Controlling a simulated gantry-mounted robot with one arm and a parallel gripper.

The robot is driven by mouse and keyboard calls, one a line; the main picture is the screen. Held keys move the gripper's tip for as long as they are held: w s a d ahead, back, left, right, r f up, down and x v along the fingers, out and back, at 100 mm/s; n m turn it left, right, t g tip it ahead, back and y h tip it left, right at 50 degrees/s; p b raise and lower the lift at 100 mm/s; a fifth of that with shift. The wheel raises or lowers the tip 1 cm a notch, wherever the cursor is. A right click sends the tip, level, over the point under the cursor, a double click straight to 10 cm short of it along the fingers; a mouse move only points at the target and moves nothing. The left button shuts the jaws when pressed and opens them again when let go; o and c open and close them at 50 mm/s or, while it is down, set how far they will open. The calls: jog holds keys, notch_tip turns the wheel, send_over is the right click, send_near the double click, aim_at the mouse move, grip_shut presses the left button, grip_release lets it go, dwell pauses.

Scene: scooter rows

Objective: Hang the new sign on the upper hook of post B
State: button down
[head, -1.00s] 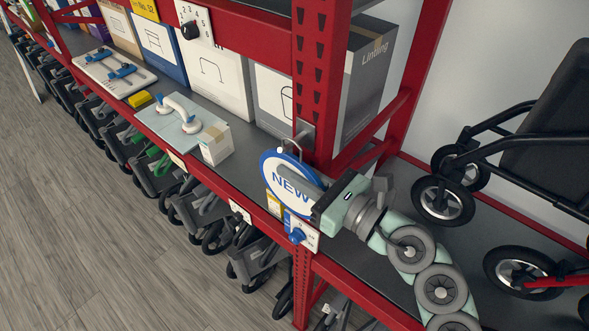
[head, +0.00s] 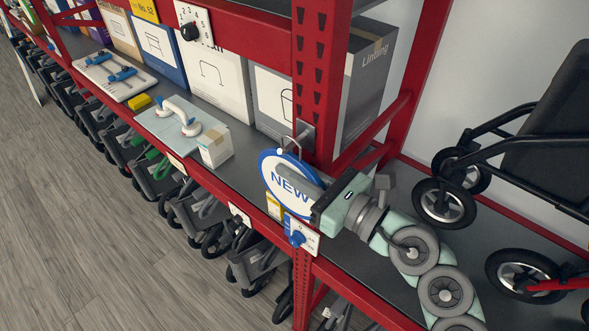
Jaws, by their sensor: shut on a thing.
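The new sign (head: 277,168) is a round white disc with a blue rim and the blue word "NEW". It stands upright in front of the red post (head: 316,80). My gripper (head: 305,192) is shut on the sign's right side, and its fingers cover part of the disc. A metal hook (head: 304,134) is fixed to the post just above the sign. A thin wire loop (head: 290,142) rises from the sign's top to this hook. I cannot tell whether the loop sits over the hook or only in front of it.
A dial plate (head: 301,236) and a yellow tag (head: 274,206) are just below the sign. A small white box (head: 215,147) and a grab handle (head: 182,115) lie on the shelf to the left. Black wheeled frames (head: 444,203) stand at the right.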

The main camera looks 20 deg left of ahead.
aim_at(279, 183)
jog(key=shift+s+a+r, duration=0.1)
jog(key=shift+s+r, duration=0.25)
jog(key=shift+s, duration=0.1)
jog(key=shift+s, duration=0.1)
jog(key=s, duration=0.1)
jog(key=s+b, duration=0.1)
jog(key=s, duration=0.1)
jog(key=shift+a, duration=0.4)
jog(key=shift+s, duration=0.1)
dwell(0.3)
jog(key=shift+s+a+r+p, duration=0.15)
jog(key=shift+s+a, duration=0.1)
jog(key=shift+s, duration=0.7)
jog(key=shift+s+a+r+p, duration=0.1)
jog(key=shift+s+a+r, duration=0.15)
jog(key=shift+s, duration=0.7)
jog(key=shift+s+a+r+p, duration=0.1)
jog(key=shift+s+a, duration=0.15)
jog(key=shift+s, duration=0.7)
